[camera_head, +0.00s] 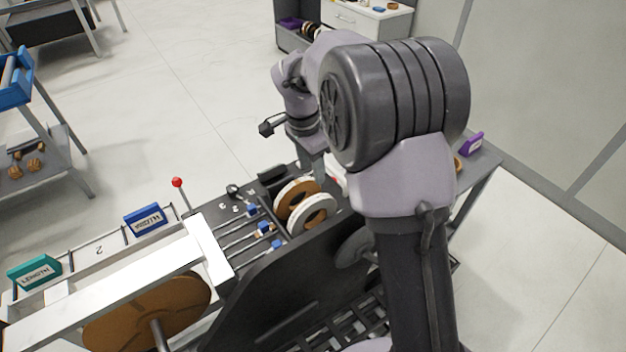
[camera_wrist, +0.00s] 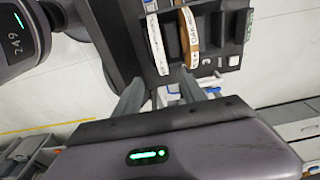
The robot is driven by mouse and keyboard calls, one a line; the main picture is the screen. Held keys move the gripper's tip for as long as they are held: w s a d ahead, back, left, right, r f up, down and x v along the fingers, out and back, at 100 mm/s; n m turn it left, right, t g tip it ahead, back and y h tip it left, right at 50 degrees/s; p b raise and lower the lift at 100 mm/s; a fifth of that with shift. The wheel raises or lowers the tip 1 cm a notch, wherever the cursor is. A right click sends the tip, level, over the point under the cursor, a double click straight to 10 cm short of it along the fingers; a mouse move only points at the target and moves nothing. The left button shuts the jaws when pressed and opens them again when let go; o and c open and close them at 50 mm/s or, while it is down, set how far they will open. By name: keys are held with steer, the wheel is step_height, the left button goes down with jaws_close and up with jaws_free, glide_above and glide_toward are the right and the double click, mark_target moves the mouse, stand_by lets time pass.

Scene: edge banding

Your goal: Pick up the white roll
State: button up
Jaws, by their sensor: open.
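The white roll (camera_head: 316,211) stands on edge in the dark rack of the machine, in front of a brown roll (camera_head: 284,204). In the wrist view the white roll (camera_wrist: 156,45) shows as a pale band on the left. The brown roll (camera_wrist: 190,40), with a white label reading OAK, is to its right. My gripper (camera_wrist: 162,77) is open and empty. Its fingertips are near the close end of the white roll, which lies ahead between them. I cannot tell how large the gap is. In the head view my arm hides part of the gripper.
The machine (camera_head: 262,290) has blue-tipped rods (camera_head: 250,228) beside the rolls and a red-knobbed lever (camera_head: 177,183). Blue (camera_head: 146,220) and teal (camera_head: 34,271) signs stand at the left. A white cabinet (camera_head: 372,24) is at the back.

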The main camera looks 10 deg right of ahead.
mark_target(314, 207)
steer(key=f+b, duration=0.1)
steer(key=f, duration=0.4)
steer(key=f+b, duration=0.2)
steer(key=f, duration=0.4)
steer(key=shift+d+f+b, duration=0.2)
steer(key=shift+f+b, duration=0.1)
steer(key=f, duration=0.1)
steer(key=f+b, duration=0.1)
steer(key=f, duration=0.1)
steer(key=f+b, duration=0.1)
steer(key=f, duration=0.1)
steer(key=shift+w+d+f, duration=0.1)
steer(key=shift+w+d, duration=0.05)
steer(key=shift+w, duration=0.1)
jaws_close()
